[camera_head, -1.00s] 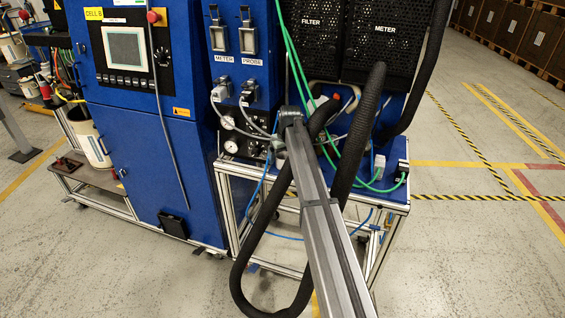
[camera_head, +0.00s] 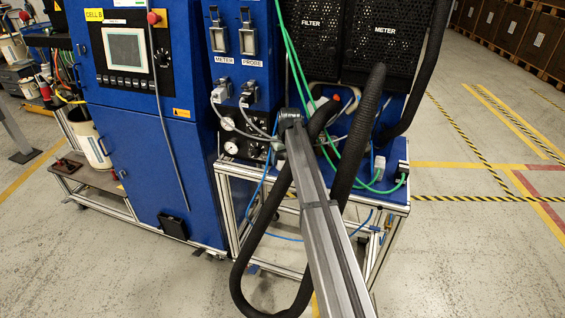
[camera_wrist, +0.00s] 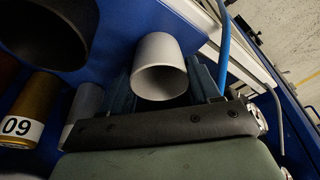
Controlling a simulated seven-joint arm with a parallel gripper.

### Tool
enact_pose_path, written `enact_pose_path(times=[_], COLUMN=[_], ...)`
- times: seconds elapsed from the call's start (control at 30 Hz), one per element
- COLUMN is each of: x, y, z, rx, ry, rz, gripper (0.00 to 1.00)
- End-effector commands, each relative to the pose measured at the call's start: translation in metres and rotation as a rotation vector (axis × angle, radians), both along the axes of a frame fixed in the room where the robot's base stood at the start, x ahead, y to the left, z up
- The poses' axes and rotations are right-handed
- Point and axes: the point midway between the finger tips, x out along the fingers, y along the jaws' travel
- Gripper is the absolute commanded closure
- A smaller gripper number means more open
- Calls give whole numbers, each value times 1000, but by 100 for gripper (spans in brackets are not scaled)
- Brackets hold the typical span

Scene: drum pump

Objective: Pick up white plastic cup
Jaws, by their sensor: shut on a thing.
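The white plastic cup (camera_wrist: 153,50) is in the upper middle of the wrist view. Its round open end faces toward the camera and down the picture, and its inside is in grey shadow. My gripper (camera_wrist: 164,86) has a dark finger on the left and right of the cup and is shut on it. The palm side of the gripper lies below the cup in that view. I cannot make out the cup or the fingertips in the head view, where my arm reaches to the blue bench (camera_head: 394,183).
In the wrist view, a gold can marked 09 (camera_wrist: 36,105), a grey cylinder (camera_wrist: 84,107) and a large black round thing (camera_wrist: 43,22) are left of the cup, by a blue surface. A blue hose (camera_wrist: 224,50) is at right.

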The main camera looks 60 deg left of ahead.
Motion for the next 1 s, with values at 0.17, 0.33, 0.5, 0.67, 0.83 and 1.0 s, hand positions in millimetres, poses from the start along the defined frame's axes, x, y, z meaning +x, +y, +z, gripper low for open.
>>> enact_pose_path(times=[0.17,0.33,0.5,0.67,0.83,1.0], x=[-1,-3,-2,-7,-35,-66], y=[-1,-2,-2,-8,-37,-69], z=[3,19,48,73,70,70], rx=[0,2,2,1,0,0], ry=[0,-1,-1,0,-1,-1], rz=[0,0,0,1,2,2], gripper=[67,67,67,67,67,67])
